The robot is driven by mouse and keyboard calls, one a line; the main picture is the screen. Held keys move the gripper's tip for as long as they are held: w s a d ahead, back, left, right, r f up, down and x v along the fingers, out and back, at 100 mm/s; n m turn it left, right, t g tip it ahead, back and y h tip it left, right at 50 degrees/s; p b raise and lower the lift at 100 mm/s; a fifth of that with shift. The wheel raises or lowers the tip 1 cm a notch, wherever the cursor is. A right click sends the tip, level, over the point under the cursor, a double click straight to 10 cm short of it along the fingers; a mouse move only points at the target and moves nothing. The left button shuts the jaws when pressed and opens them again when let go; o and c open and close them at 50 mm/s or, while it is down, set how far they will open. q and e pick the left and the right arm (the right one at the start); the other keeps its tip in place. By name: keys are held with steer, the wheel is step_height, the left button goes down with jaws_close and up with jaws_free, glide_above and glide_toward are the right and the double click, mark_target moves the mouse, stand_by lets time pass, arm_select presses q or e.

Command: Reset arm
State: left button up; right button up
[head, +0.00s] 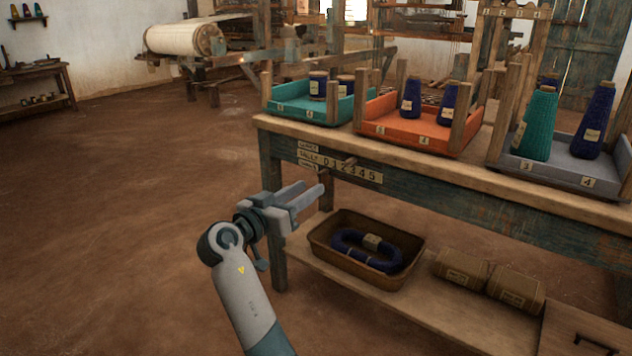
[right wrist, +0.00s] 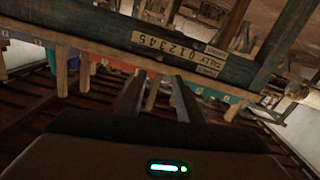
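My right gripper (head: 308,196) is raised in front of the bench's left end, beside the tally strip (head: 340,167). Its two grey fingers are apart with nothing between them. The fingers (right wrist: 157,98) also show apart and empty in the right wrist view, with the tally strip (right wrist: 168,46) beyond them. My right arm comes up from the bottom of the head view. My left gripper is not in view.
The wooden bench (head: 440,205) carries teal (head: 290,107), orange (head: 390,124) and grey (head: 560,168) trays with thread cones. Floor at left is clear.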

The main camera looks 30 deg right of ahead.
steer(key=shift+s+a, duration=0.2)
steer(key=shift+a, duration=0.3)
